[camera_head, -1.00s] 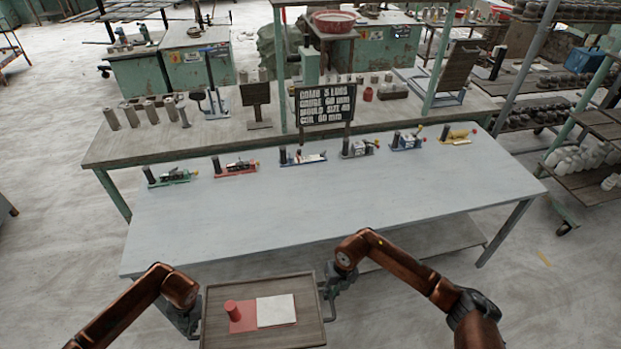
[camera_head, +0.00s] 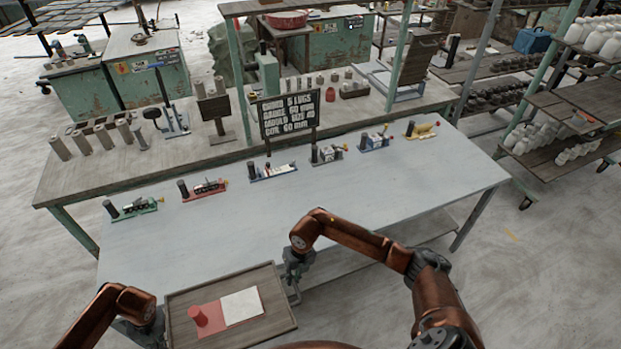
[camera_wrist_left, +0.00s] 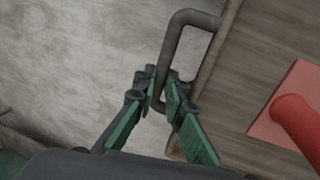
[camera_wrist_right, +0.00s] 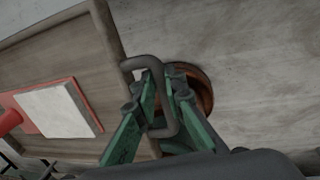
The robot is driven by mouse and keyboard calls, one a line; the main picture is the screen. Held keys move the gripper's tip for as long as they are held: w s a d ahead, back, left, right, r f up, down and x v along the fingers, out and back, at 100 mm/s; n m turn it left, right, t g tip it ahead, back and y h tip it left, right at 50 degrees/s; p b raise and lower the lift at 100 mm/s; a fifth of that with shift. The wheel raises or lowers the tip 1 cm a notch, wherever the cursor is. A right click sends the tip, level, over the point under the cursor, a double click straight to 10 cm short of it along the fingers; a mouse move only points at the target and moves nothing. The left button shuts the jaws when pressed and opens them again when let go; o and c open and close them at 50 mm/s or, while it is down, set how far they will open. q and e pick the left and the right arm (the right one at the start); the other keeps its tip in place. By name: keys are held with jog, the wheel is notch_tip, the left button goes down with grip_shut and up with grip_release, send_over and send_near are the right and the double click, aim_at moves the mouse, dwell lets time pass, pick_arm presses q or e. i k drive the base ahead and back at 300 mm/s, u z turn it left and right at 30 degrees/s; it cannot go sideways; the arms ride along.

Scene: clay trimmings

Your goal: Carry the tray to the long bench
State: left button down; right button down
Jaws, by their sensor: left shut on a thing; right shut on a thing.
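The wooden tray (camera_head: 255,281) is held level between my arms at the front of the head view, beside the near edge of the long pale bench (camera_head: 230,243). A red square with a red cylinder (camera_head: 198,315) and a white square (camera_head: 241,306) lie on the tray. My left gripper (camera_wrist_left: 165,95) is shut on the tray's dark left handle (camera_wrist_left: 176,42). My right gripper (camera_wrist_right: 160,92) is shut on the right handle (camera_wrist_right: 148,61). In the head view, the left gripper is mostly hidden behind its arm and the tray.
Several small coloured devices, including a green one (camera_head: 133,208) and a yellow one (camera_head: 422,130), stand in a row along the bench's far side. A dark sign (camera_head: 289,115) stands behind them. The bench's near half is clear. A shelf cart (camera_head: 560,140) stands at the right.

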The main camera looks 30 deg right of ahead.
aim_at(207, 245)
jog(key=i, duration=1.15)
